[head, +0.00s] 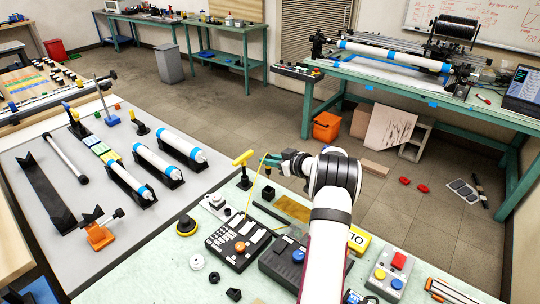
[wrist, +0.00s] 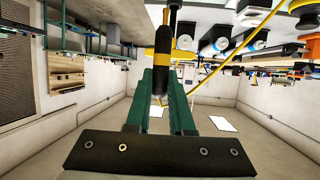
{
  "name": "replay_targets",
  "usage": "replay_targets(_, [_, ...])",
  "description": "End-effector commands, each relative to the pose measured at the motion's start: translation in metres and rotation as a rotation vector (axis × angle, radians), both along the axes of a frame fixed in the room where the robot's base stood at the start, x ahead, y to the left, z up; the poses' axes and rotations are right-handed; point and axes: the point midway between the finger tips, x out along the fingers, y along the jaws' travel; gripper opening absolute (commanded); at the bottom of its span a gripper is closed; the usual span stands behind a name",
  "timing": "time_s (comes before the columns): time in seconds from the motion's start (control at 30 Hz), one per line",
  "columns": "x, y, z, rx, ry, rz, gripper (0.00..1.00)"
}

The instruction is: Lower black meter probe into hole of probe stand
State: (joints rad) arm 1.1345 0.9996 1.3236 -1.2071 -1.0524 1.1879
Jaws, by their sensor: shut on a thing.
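My gripper (head: 272,161) is out over the far edge of the near bench in the head view. In the wrist view, its green fingers (wrist: 166,98) are shut on the black meter probe (wrist: 162,75).
A yellow T-handle (head: 243,158) stands just left of my gripper. White rollers with blue bands (head: 158,163) lie on the left table.

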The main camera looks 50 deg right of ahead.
Motion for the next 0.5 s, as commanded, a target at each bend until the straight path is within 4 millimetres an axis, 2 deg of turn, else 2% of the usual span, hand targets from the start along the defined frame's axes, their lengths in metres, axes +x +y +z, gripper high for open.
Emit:
replay_targets(0.23, [0.000, 0.000, -0.028, 0.001, 0.001, 0.000, 0.00])
replay_targets(0.5, [0.000, 0.000, -0.036, -0.001, 0.000, -0.001, 0.00])
